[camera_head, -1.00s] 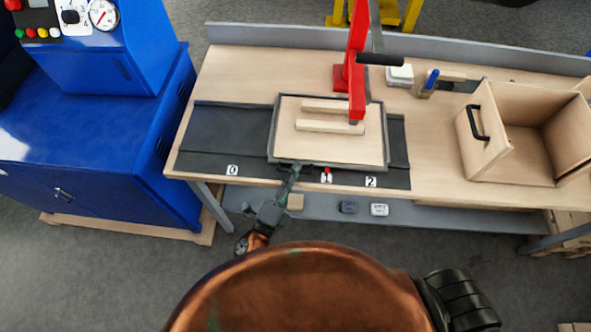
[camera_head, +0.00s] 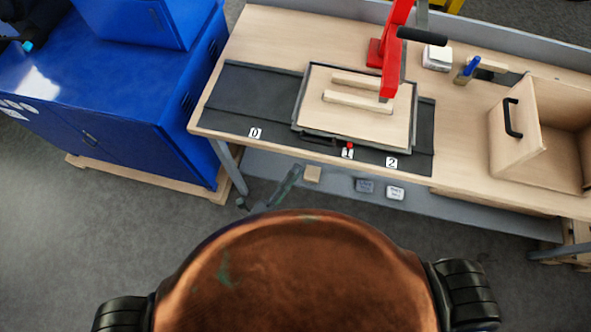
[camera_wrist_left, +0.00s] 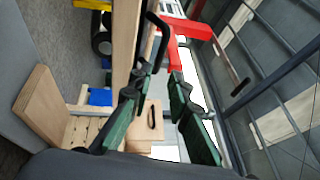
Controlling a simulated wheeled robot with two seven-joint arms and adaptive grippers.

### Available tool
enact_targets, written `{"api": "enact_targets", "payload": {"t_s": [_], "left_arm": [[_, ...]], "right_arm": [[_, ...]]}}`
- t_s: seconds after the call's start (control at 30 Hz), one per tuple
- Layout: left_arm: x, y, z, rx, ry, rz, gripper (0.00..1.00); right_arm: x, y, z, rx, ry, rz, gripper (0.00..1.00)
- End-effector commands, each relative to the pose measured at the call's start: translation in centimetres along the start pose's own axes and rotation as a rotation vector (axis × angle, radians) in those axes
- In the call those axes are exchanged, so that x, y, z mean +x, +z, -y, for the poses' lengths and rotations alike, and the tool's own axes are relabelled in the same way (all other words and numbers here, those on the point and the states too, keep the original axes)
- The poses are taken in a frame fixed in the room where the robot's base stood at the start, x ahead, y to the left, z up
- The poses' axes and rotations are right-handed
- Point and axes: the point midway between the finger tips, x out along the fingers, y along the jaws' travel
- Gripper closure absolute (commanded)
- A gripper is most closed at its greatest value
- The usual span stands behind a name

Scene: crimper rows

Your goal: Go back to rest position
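My left gripper (camera_head: 292,176) shows just above my copper-coloured body in the head view, in front of the bench edge and apart from the tray. In the left wrist view its two green-and-black fingers (camera_wrist_left: 158,76) are spread with nothing held between them. The grey-rimmed tray (camera_head: 300,119) with a light wooden board (camera_head: 350,117) and two wooden strips (camera_head: 357,101) lies on the dark mat under the red press (camera_head: 393,55). My right gripper is not in view.
The wooden bench (camera_head: 262,40) spans the upper middle and right. An open wooden box (camera_head: 515,140) with a black handle stands on its right. A blue cabinet (camera_head: 130,120) is at left. Floor (camera_head: 60,240) is clear at lower left.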

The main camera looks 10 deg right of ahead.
Motion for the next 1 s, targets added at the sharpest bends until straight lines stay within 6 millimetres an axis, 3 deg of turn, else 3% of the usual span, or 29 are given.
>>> {"api": "enact_targets", "payload": {"t_s": [0.33, 0.47, 0.57, 0.77, 0.87, 1.0], "left_arm": [[0.0, 0.0, -0.1, -0.002, 0.003, 0.001, 0.83], [-0.3, 0.8, -2.6, -0.052, 0.045, 0.021, 0.83], [-1.2, 2.1, -7.3, -0.147, 0.126, 0.064, 0.83], [-6.2, 5.5, -20.4, -0.425, 0.342, 0.226, 0.83], [-9.9, 6.8, -26.6, -0.561, 0.444, 0.329, 0.83], [-16.4, 8.1, -34.5, -0.746, 0.575, 0.494, 0.83]], "right_arm": [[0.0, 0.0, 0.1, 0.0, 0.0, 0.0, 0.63], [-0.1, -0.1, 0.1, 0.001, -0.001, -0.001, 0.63], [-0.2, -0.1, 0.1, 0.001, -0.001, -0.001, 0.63], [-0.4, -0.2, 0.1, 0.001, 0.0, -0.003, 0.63], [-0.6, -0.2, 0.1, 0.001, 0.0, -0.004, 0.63], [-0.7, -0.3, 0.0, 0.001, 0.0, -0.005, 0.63]]}}
